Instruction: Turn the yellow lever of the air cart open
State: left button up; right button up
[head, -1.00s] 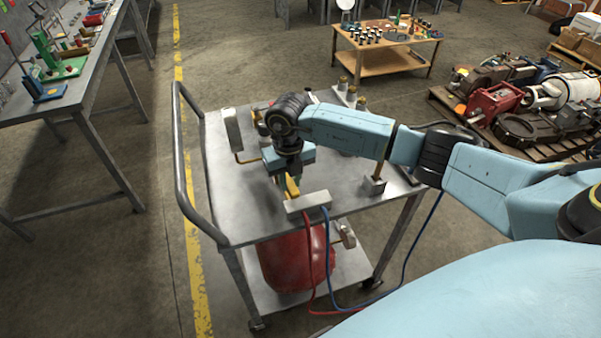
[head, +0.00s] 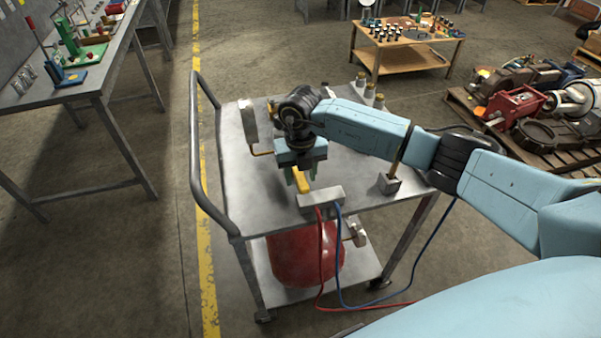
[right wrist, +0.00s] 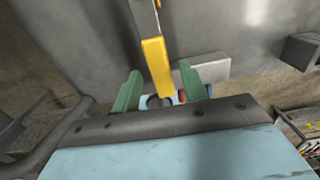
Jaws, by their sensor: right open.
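The air cart (head: 240,205) is a grey metal cart with a red tank (head: 297,255) on its lower shelf. Its yellow lever (head: 301,181) stands out above the top, beside a pale block (head: 322,196) with a red and a blue hose. My right gripper (head: 301,182) is over the cart top, pointing down. In the right wrist view the yellow lever (right wrist: 157,66) lies between the two green fingers of the right gripper (right wrist: 160,88), with visible gaps on both sides. The gripper is open and holds nothing. My left gripper is not in view.
A grey upright plate (head: 248,119) on a brass pipe stands left of my right gripper. A small block with a brass post (head: 389,184) stands to the right. The cart's handle rail (head: 194,140) runs along its left side. A workbench (head: 70,100) is further left.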

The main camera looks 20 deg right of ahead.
aim_at(301, 178)
notch_tip(301, 178, up, 13)
jog(key=shift+r+p, duration=0.2)
jog(key=shift+p, duration=0.1)
dwell(0.5)
